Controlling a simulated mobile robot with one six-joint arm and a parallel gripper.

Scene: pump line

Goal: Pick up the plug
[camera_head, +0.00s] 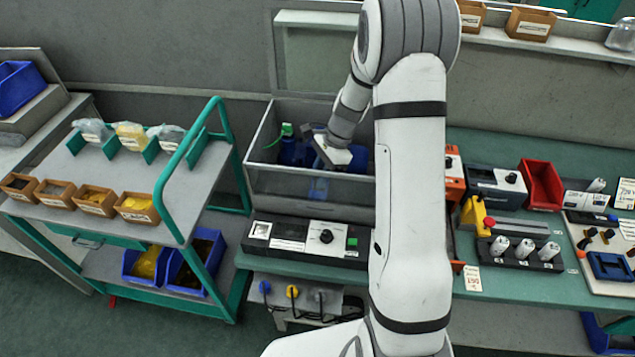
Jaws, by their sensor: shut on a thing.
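My gripper (331,160) reaches down into an open grey box with clear walls (330,215) at the middle of the bench. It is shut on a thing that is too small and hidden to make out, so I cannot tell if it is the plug. A blue part (291,152) stands in the box left of my gripper, with a green piece (285,131) at its upper left. More blue shows right of my gripper. I cannot pick out the plug for certain anywhere.
The box's lid (318,18) stands raised behind. A control panel (308,238) lies in front of the box. A trolley (190,190) with bins stands left. A red bin (541,185) and a holder with several white cylinders (523,254) stand right. My arm hides the bench's middle.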

